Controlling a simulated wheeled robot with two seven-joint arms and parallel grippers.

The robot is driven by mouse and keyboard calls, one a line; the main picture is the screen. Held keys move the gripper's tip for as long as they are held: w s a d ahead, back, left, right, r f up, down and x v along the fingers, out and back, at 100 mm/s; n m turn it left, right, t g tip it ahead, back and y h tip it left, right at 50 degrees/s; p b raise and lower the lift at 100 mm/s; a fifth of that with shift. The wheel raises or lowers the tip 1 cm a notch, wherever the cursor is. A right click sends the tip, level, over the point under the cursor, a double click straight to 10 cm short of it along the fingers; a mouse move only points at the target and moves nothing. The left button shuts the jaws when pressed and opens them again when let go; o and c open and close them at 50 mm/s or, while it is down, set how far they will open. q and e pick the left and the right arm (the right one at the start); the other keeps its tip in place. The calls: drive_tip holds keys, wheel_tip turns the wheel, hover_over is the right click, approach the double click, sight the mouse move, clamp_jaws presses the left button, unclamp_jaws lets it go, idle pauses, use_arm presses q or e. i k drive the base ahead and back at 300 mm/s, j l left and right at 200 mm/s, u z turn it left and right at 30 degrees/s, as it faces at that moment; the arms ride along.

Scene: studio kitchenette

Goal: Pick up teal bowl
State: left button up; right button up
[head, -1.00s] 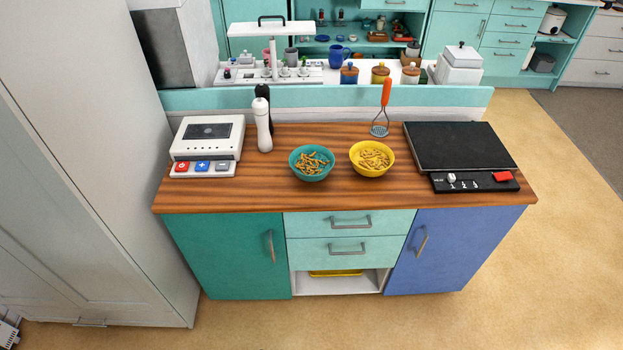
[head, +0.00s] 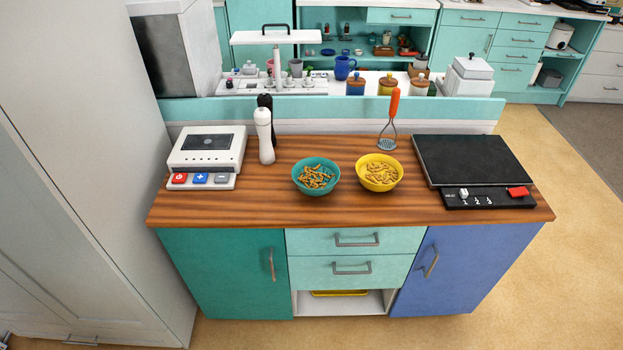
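The teal bowl (head: 315,190) stands upright on the wooden countertop (head: 230,208), near its middle, with brown stick-like pieces of food inside. A yellow bowl (head: 380,186) with similar pieces stands just to its right, with a small gap between them. Neither of my grippers shows in the head view.
Left of the bowls are a white pepper mill (head: 264,137), a black mill (head: 267,108) behind it, and a white appliance (head: 207,150). An orange-handled masher (head: 390,118) stands behind the yellow bowl. A black hotplate (head: 473,162) fills the right end. The counter's front strip is clear.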

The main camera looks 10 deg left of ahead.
sight(313, 177)
drive_tip(key=i+l+u, duration=0.1)
drive_tip(key=i+u, duration=0.3)
drive_tip(key=i, duration=0.7)
